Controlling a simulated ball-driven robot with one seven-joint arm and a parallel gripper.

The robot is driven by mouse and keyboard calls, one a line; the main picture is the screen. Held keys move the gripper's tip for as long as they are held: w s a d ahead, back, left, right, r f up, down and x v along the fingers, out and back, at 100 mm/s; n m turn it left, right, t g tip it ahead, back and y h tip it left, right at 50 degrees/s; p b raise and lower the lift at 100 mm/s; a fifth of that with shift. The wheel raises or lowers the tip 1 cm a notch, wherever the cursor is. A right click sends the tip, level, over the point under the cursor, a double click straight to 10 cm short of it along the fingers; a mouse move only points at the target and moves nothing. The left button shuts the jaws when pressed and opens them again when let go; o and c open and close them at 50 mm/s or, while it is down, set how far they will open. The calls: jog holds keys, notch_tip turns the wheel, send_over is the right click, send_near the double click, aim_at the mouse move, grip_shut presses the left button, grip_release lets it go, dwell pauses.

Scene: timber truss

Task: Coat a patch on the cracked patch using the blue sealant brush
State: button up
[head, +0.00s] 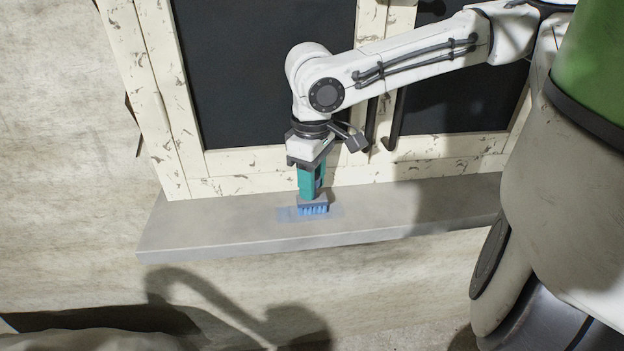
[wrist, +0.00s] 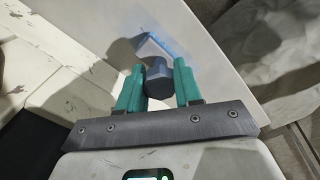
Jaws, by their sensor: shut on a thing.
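My gripper (head: 311,181) points down over the grey window sill (head: 220,223). In the wrist view its two teal fingers (wrist: 156,84) are shut on the dark handle of the blue sealant brush (wrist: 158,72). In the head view the brush (head: 313,205) shows a grey head with blue bristles, which appear to touch the sill. A bluish translucent patch (head: 286,214) lies on the sill around the bristles and shows to both sides of them. I cannot make out cracks in it. In the wrist view a blue streak (wrist: 158,45) shows beyond the handle, partly hidden by it.
A weathered cream window frame (head: 240,161) with dark panes (head: 262,70) stands right behind the sill. Dark handles (head: 396,118) on the frame are close to my arm. The sill is clear to the left of the patch.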

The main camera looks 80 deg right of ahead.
jog(key=shift+f, duration=0.3)
jog(key=shift+s, duration=0.15)
